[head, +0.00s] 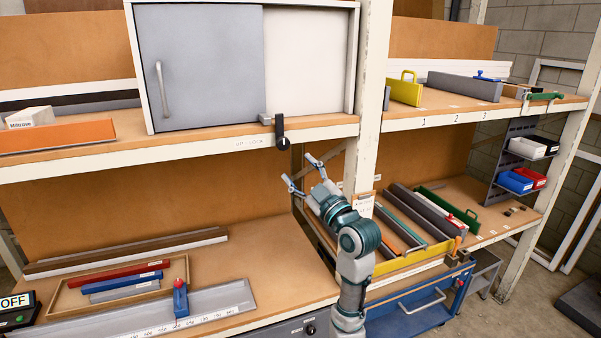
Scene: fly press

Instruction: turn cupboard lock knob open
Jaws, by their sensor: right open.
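The cupboard (205,70) stands on the upper shelf, with a grey door panel bearing an upright handle on its left and a pale panel on its right. A black lock knob (282,141) hangs at the shelf's front edge below the cupboard, beside a small grey block (266,119). My right gripper (302,173) is open and empty, below and slightly right of the knob, apart from it, with its fingers pointing up and left. My left gripper is not in the view.
A white post (370,90) rises right of the knob. The lower shelf holds a tray with coloured bars (122,283) and a ruler rail (150,315). Several long profiles lie right of my arm.

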